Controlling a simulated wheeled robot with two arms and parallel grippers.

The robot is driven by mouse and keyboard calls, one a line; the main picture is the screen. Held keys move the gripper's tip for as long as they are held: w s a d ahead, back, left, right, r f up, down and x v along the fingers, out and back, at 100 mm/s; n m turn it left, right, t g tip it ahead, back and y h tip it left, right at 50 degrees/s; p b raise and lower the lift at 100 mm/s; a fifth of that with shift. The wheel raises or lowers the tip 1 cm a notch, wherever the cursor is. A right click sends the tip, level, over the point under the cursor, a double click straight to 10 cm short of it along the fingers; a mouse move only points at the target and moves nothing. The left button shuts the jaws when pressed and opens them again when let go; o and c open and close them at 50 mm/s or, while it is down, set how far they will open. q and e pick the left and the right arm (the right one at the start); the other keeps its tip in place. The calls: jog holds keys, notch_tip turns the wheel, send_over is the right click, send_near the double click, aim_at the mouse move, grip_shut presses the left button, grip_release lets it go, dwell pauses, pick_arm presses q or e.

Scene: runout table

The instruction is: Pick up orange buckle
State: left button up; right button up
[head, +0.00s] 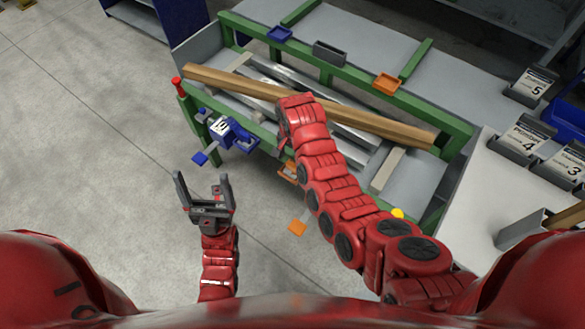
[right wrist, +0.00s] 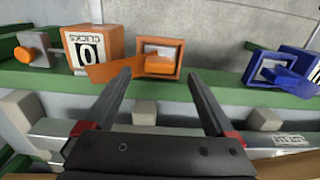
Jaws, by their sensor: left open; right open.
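The orange buckle (right wrist: 160,60) is on the green rail in the right wrist view, with a flat orange lever (right wrist: 112,72) and an orange counter box (right wrist: 87,48) reading 0 to its left. My left gripper (head: 202,178) is open and empty over the floor.
A blue buckle (right wrist: 280,72) sits right of the orange one; it also shows in the head view (head: 230,135). A wooden beam (head: 235,86) lies across the green-framed table (head: 455,124). Blue, grey and orange trays (head: 387,84) line the far rail. Floor at left is clear.

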aim_at(293, 165)
jog(key=shift+s+f+p, duration=0.15)
jog(key=shift+f+p, duration=0.35)
jog(key=shift+f, duration=1.75)
grip_shut()
